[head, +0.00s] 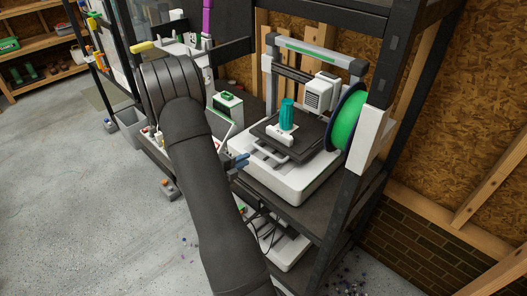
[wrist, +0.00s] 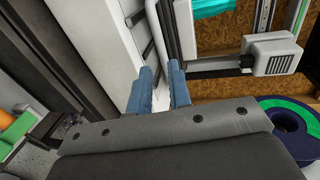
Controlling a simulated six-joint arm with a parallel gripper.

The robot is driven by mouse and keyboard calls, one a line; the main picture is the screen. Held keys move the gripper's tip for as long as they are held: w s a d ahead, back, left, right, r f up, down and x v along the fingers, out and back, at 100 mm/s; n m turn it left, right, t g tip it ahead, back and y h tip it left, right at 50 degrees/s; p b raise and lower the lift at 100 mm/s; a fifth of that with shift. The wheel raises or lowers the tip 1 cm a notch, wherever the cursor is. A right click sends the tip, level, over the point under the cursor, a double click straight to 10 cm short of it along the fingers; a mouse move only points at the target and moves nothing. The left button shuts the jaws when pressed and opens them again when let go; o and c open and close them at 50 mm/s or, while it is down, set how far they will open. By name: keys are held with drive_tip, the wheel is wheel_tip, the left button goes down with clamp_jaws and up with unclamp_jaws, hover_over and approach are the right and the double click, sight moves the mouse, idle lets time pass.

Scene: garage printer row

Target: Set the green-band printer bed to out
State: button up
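The green-band printer (head: 300,180) stands on the shelf, with a green stripe on its top bar. Its dark bed (head: 312,143) carries a teal printed piece (head: 287,113). A white handle bar (head: 268,150) is at the bed's near side. My gripper (head: 241,160) is at the front left of the printer, close to the handle. In the wrist view my gripper (wrist: 163,78) has its two blue fingers apart with nothing held. The white bar (wrist: 157,35) shows just beyond the gap between them. Whether it touches a finger cannot be told.
A green spool (head: 346,118) hangs at the printer's right, beside a dark shelf post (head: 376,95). The white print head (head: 318,94) is above the bed. Another printer (head: 280,247) is on the shelf below. My arm hides part of the printers to the left.

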sight(263, 150)
drive_tip(key=x, duration=1)
drive_tip(key=shift+w+d, duration=0.3)
clamp_jaws()
